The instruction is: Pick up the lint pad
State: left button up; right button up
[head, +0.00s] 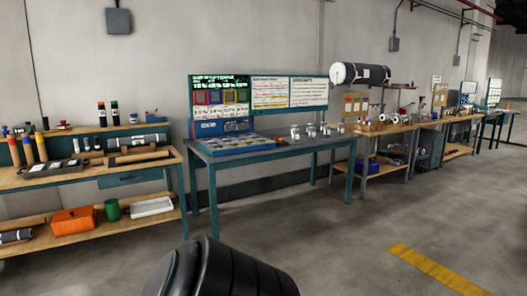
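I cannot pick out a lint pad for certain; the items on the benches are small and far off. The teal-legged workbench (285,151) in the middle holds a flat tray of grey compartments (228,143) and several small pale items (310,131) on its right half. The left bench (70,182) has a wooden top with dark trays (52,168), a grey roll (136,141) and upright coloured tubes (40,147). Neither of my grippers shows.
The left bench's lower shelf holds an orange box (74,220), a green cup (112,209) and a white tray (151,207). A big roll (360,74) sits high at the back. More benches (385,128) run rightward. The grey floor (350,245) is open, with a yellow stripe (437,268).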

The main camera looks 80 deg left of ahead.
aim_at(97, 162)
jog(key=u, duration=3.75)
jog(key=i+u, duration=0.4)
jog(key=i, duration=1.4)
jog(key=i+z, duration=0.1)
jog(key=i, duration=0.35)
jog(key=i+j+z, duration=0.1)
jog(key=i, duration=0.3)
jog(key=i+j+z, duration=0.15)
jog(key=i, duration=0.3)
jog(key=i+j+z, duration=0.2)
jog(key=i+z, duration=0.25)
jog(key=i+j+z, duration=0.25)
jog(key=z, duration=0.25)
